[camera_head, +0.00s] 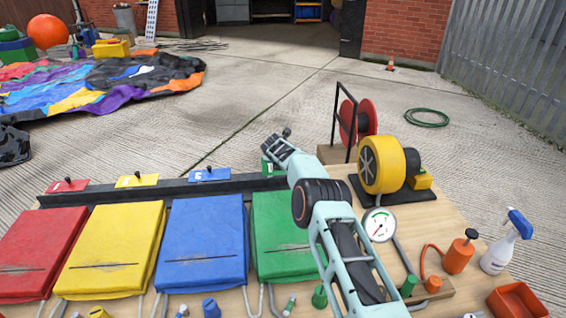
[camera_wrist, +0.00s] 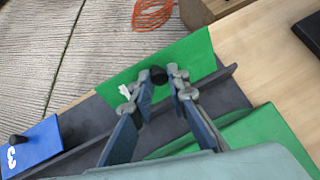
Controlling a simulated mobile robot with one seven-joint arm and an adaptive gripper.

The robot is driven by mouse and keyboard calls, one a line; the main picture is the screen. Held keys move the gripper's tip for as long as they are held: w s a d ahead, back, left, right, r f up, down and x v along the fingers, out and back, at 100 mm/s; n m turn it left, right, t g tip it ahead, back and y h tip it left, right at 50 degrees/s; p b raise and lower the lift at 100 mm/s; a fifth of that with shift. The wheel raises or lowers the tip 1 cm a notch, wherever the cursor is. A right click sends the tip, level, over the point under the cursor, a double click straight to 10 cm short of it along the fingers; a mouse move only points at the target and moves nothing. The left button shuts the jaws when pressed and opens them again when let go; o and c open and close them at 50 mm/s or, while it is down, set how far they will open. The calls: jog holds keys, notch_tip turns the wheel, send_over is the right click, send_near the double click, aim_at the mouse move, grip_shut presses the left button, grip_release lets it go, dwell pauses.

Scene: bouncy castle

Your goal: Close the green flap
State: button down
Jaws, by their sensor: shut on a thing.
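The green flap (camera_wrist: 195,52) is a flat plate at the dark rail, with a white mark and a black knob (camera_wrist: 158,74). My gripper (camera_wrist: 160,80) has its two fingers on either side of this knob, shut on it, in the wrist view. In the head view my gripper (camera_head: 275,150) is over the rail behind the green cushion (camera_head: 280,235). There it hides most of the green flap (camera_head: 267,165). I cannot tell the flap's exact angle.
Red (camera_head: 67,186), yellow (camera_head: 136,181) and blue (camera_head: 209,175) flaps with knobs line the dark rail (camera_head: 105,196) to the left. A yellow blower (camera_head: 381,165), a red reel (camera_head: 365,120) and a gauge (camera_head: 380,225) stand to the right. Concrete lies beyond the table.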

jog(key=shift+f, duration=0.15)
jog(key=c, duration=1.8)
grip_release()
jog(key=shift+c, duration=0.2)
jog(key=v, duration=1.2)
jog(key=shift+c, duration=0.3)
